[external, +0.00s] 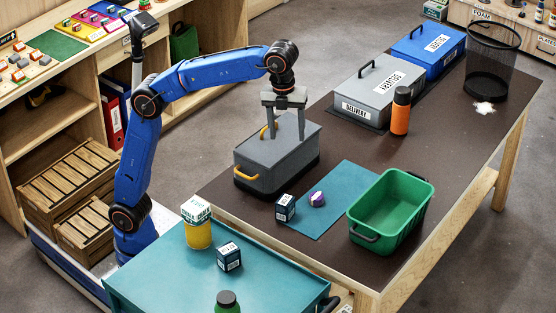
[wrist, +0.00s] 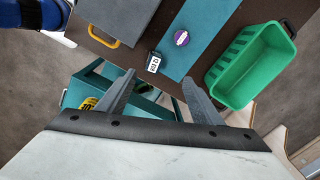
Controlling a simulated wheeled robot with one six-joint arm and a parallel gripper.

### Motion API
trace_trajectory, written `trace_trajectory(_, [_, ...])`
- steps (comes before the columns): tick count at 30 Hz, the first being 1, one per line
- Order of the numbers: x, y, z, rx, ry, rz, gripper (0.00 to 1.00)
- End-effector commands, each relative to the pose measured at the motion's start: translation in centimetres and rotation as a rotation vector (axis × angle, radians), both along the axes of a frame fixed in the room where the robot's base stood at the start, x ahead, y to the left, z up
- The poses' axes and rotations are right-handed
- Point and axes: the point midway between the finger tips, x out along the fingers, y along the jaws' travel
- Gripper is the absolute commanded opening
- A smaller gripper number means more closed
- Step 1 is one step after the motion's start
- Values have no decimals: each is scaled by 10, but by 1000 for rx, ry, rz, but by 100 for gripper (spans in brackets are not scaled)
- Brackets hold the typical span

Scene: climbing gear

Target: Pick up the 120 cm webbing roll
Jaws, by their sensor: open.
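A small purple roll with a white band (external: 317,198) lies on the teal mat (external: 335,180) on the dark table; I take it for the webbing roll, but no length marking is legible. It also shows in the wrist view (wrist: 181,38), beyond my fingertips. My gripper (external: 286,138) is open and empty, pointing down. In the external view it appears in front of the grey box with yellow handles (external: 275,160). In the wrist view its fingers (wrist: 158,76) are spread apart, with the roll beyond them and slightly right.
A small dark labelled box (external: 285,207) stands close left of the roll. A green bin (external: 390,210) stands to its right. An orange bottle (external: 401,112) and a grey delivery box (external: 375,90) are farther back. A teal cart (external: 200,280) holds jars and another dark box (external: 229,257).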

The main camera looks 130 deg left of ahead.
Motion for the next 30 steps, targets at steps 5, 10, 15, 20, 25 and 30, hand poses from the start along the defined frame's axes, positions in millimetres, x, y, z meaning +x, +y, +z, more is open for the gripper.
trace_trajectory(5, [29,33,-18,-3,33,-104,60])
trace_trajectory(10, [45,53,-30,-6,52,-172,60])
trace_trajectory(15, [55,67,-39,-10,65,-219,60])
trace_trajectory(20, [62,76,-45,-14,73,-251,60])
trace_trajectory(25, [65,82,-53,-16,78,-272,60])
trace_trajectory(30, [65,82,-66,-16,79,-271,60])
